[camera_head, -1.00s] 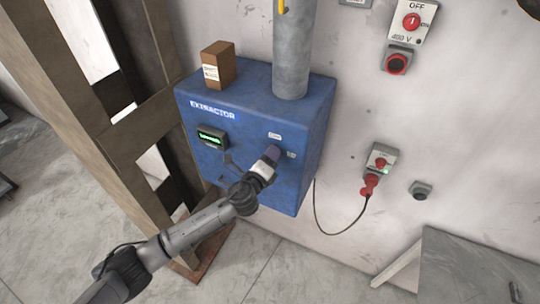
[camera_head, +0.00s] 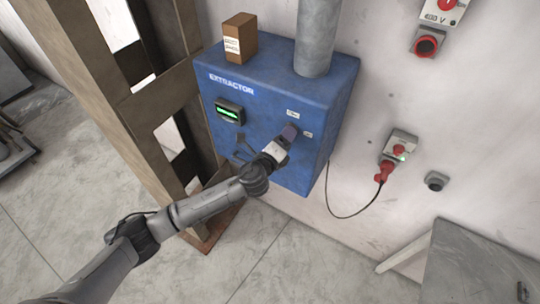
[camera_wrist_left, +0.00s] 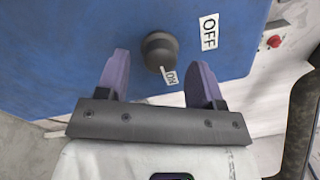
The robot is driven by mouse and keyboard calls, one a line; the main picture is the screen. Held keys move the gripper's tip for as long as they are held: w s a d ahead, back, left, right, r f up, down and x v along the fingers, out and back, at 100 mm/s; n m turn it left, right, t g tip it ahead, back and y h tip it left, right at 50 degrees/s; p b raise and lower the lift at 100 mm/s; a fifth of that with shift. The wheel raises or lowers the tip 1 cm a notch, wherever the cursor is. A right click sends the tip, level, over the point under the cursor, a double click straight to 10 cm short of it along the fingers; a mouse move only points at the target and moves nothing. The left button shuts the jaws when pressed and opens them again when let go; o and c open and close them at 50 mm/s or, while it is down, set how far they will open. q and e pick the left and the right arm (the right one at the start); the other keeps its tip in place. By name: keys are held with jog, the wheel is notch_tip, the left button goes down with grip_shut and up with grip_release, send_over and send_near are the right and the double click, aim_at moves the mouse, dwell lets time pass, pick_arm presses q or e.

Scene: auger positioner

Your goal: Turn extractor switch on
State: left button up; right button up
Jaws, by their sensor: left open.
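The blue extractor box (camera_head: 272,90) hangs on the wall, with a lit green display (camera_head: 229,112) on its front. The extractor switch (camera_wrist_left: 160,47) is a round dark knob with a white pointer, between my left gripper's fingers in the left wrist view. An OFF label (camera_wrist_left: 209,33) is to its upper right; a second label (camera_wrist_left: 170,76), probably ON, is just below the knob, where the pointer partly overlaps it. My left gripper (camera_head: 288,134) is open, its two purple fingers apart on either side of the knob (camera_wrist_left: 158,75). It hides the knob in the head view. My right gripper is not in view.
A cardboard box (camera_head: 239,38) and a grey pipe (camera_head: 316,38) stand on top of the extractor. A brown frame (camera_head: 150,100) is close on the left. A wall socket (camera_head: 398,147) with a red plug and black cable is to the right.

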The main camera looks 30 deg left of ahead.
pick_arm(q)
jog(key=s+a+b, duration=0.1)
jog(key=s+b, duration=0.1)
jog(key=s, duration=1)
jog(key=shift+f, duration=0.25)
